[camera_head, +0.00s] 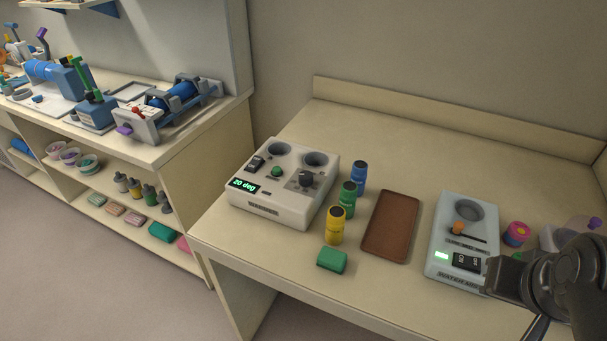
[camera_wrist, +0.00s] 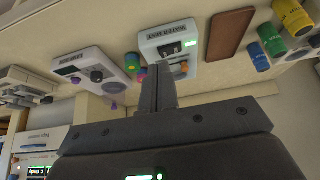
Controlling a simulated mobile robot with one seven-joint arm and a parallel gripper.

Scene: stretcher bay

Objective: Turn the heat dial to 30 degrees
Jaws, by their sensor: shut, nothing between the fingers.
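The heat dial (camera_head: 305,179) is a dark knob on the front right of a white control box (camera_head: 268,208), left of the bottles in the head view. The green display (camera_head: 245,185) on this box reads 20 deg.
Blue, green and yellow bottles (camera_head: 335,226), a green block (camera_head: 332,260) and a brown tray (camera_head: 390,226) stand between the dial's box and the second box (camera_head: 449,238). Another box (camera_wrist: 82,72) with a dark knob shows in the wrist view. The back of the table is clear.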

